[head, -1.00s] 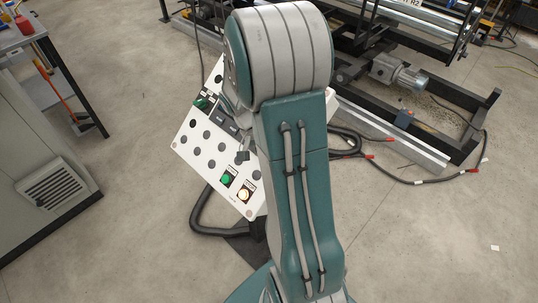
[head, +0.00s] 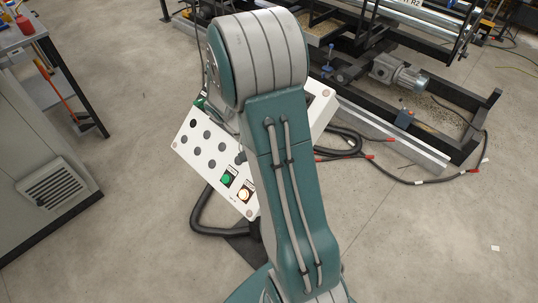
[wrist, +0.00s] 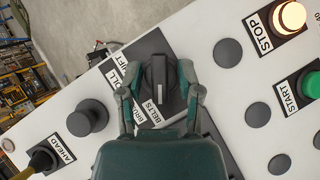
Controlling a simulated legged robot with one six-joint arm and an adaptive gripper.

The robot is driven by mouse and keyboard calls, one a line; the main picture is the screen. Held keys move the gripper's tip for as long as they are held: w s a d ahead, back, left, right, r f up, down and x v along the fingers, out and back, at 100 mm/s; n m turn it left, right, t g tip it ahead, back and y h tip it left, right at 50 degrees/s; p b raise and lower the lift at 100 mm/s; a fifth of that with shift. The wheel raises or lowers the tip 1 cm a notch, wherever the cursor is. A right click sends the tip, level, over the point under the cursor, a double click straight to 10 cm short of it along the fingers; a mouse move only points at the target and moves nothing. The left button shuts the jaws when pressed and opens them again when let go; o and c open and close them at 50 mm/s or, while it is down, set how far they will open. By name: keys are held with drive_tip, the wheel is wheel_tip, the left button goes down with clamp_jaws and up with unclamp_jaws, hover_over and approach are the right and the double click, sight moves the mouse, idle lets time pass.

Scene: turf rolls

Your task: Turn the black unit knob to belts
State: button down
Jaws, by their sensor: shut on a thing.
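The black unit knob (wrist: 158,72) sits on a dark square plate in the wrist view, with a pale line on its grip. In the head view my arm hides the knob and gripper.
The white control panel (head: 203,160) also carries a lit STOP button (wrist: 290,17), a green START button (wrist: 312,85), a black knob (wrist: 88,117) and an AHEAD switch (wrist: 42,160). A roller machine stands behind, a grey cabinet (head: 40,150) at left.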

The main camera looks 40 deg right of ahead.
drive_tip(key=shift+w, duration=0.25)
drive_tip(key=c, duration=0.6)
unclamp_jaws()
drive_tip(key=shift+a, duration=0.1)
drive_tip(key=shift+c, duration=0.2)
drive_tip(key=v, duration=1.2)
drive_tip(key=shift+a, duration=0.1)
